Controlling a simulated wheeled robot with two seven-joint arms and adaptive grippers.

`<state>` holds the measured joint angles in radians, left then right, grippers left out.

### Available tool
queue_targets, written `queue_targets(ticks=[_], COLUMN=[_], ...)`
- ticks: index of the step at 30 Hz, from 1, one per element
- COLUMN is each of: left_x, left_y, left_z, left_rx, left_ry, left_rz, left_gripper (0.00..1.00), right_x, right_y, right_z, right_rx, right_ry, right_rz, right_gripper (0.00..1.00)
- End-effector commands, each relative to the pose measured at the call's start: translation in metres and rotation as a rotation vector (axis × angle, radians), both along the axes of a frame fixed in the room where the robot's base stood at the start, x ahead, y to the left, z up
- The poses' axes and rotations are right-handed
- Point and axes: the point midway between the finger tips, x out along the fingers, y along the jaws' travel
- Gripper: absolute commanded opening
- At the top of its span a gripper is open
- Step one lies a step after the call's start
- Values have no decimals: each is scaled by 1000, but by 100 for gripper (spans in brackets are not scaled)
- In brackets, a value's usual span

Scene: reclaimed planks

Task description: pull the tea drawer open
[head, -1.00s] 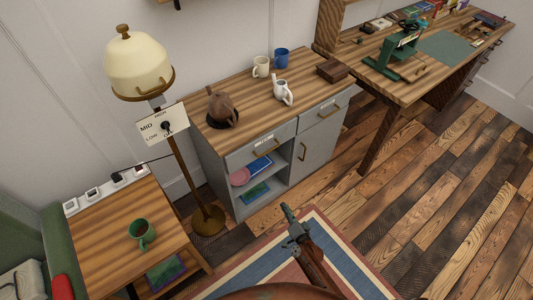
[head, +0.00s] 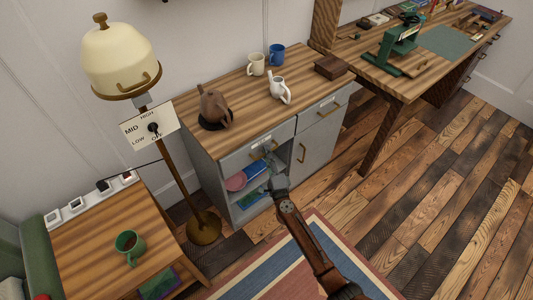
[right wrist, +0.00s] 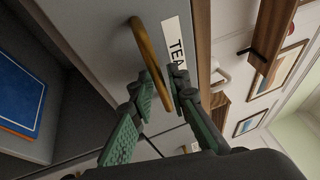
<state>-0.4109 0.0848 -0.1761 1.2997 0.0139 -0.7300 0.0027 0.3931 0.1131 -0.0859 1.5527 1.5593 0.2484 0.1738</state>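The tea drawer (head: 233,162) is the grey upper-left drawer of the cabinet, and its front looks flush with the cabinet. In the right wrist view, its white label (right wrist: 177,42) reads "TEA", beside the curved brass handle (right wrist: 150,58). My right gripper (head: 270,158) is at this drawer front in the head view. In the right wrist view, my right gripper (right wrist: 162,88) is open, with its green-padded fingers on either side of the handle's near end. I cannot tell whether they touch it. My left gripper is not in view.
A lamp (head: 122,60) stands at left. A second drawer (head: 318,118) is at right.

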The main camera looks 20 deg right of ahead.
Motion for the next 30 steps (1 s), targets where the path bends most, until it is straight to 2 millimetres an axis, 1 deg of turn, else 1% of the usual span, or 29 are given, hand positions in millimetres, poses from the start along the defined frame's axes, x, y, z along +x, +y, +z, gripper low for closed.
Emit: queue_targets(ticks=[3, 9, 16, 30], left_x=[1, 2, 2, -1], left_y=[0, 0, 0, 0], left_z=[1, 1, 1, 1], left_rx=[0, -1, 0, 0], left_ry=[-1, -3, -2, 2], left_rz=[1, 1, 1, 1], left_gripper=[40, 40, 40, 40], right_x=[3, 3, 3, 3], right_y=[-1, -1, -1, -1], right_z=[0, 0, 0, -1], right_rx=[-1, -1, -1, -1], right_ry=[1, 1, 1, 2], right_rz=[-1, -1, -1, -1], right_gripper=[16, 16, 0, 0])
